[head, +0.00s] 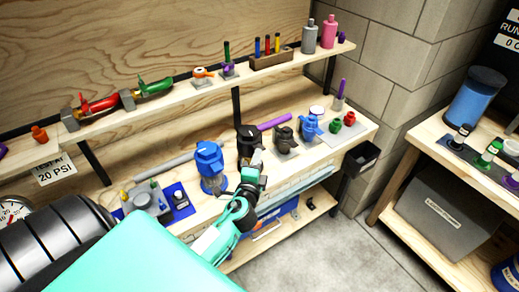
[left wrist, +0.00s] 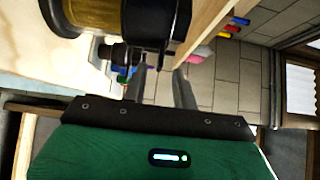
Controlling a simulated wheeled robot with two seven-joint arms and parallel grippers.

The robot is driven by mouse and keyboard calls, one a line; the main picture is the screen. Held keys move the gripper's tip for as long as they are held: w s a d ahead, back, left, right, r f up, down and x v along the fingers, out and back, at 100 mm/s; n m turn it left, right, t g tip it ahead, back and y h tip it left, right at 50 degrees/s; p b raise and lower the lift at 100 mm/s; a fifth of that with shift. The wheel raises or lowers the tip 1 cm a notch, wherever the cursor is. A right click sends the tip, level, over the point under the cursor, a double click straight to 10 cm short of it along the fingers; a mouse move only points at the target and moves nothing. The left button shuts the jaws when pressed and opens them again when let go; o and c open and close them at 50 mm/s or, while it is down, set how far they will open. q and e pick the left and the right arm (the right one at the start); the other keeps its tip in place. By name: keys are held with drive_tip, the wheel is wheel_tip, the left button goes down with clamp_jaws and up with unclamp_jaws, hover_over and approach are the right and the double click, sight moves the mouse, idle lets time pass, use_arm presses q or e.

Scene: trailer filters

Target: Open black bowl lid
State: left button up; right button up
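A black filter housing (head: 247,137) stands on the workbench next to a blue-topped filter (head: 209,160). My left gripper (head: 251,170) is just in front of the black housing and overlaps its lower part. In the left wrist view, a dark round cap (left wrist: 158,18) with an amber bowl (left wrist: 92,14) fills the top left. There the two fingers of my left gripper (left wrist: 162,80) stand apart, close to the black part. I see nothing clamped between them. Whether a fingertip touches it I cannot tell. My right gripper is not in view.
A shelf (head: 190,84) with small fittings runs above the bench. A purple rod (head: 274,121), dark and blue regulators (head: 309,128) stand right of the black housing. A blue tray (head: 180,201) lies left. Open floor (head: 355,250) is at the right front.

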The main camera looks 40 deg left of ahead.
sight(253, 145)
use_arm(q)
drive_tip(key=shift+x, duration=1.8)
clamp_jaws()
